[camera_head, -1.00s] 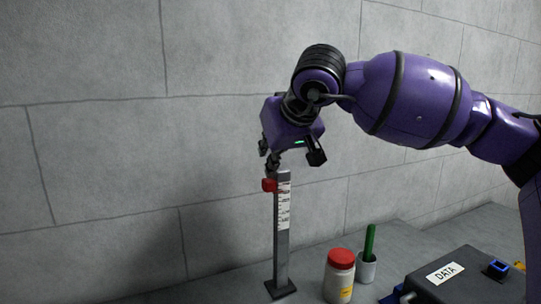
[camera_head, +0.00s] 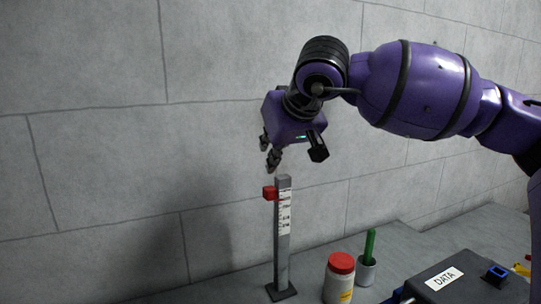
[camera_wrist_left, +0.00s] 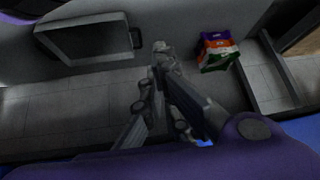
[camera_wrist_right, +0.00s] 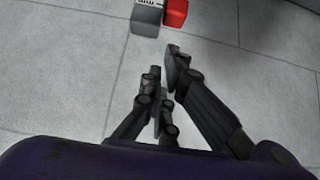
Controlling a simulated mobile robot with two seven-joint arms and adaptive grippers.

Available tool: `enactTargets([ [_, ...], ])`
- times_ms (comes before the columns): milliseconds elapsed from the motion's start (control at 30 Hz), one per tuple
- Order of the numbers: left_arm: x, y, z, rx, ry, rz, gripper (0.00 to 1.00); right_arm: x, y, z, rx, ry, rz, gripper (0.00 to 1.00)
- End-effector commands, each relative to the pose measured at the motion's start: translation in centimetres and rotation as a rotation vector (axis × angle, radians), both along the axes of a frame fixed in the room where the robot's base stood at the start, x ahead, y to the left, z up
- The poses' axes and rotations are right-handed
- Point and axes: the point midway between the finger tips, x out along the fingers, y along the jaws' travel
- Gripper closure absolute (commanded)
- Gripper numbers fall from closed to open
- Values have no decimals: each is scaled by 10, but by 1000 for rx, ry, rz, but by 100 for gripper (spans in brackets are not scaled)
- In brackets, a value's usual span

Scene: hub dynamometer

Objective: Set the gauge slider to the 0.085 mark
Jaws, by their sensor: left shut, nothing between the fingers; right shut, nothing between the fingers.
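The gauge is a grey upright post (camera_head: 283,250) on a small dark base, with a white marked scale (camera_head: 286,215) on its face. The red slider (camera_head: 269,193) sits near the top of the post and sticks out to its left; the scale's numbers are too small to read. The slider (camera_wrist_right: 176,12) and post top (camera_wrist_right: 146,18) also show at the top of the right wrist view. My right gripper (camera_head: 271,160) is shut and empty, just above the post top and apart from it. My left gripper (camera_wrist_left: 163,58) is shut and empty, away from the gauge.
Right of the gauge stand a red-lidded jar (camera_head: 340,278), a cup (camera_head: 366,270) with a green stick (camera_head: 370,244), and a dark case labelled DATA (camera_head: 460,290). A grey block wall (camera_head: 90,180) stands behind. The left wrist view shows a colourful packet (camera_wrist_left: 218,52).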

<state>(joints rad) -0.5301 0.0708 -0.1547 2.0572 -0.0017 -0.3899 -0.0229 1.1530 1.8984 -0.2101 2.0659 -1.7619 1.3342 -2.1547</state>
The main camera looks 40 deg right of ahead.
Motion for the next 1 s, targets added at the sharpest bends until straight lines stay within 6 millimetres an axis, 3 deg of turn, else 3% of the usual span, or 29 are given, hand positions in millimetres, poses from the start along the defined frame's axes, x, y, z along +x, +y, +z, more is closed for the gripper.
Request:
enactTargets([
  [33, -2, 2, 1, 2, 0, 3, 100, -8, -1, 15, -7, -9, -4, 100],
  [267, -14, 3, -15, 3, 32, 3, 100, -36, 8, 41, -5, -9, -4, 100],
  [500, -15, 3, -14, 5, 32, 3, 100, -62, 15, 69, -2, -11, -1, 100],
  [1000, 3, 0, -7, 0, 0, -2, 100, -68, 16, 76, -1, -10, 0, 100],
])
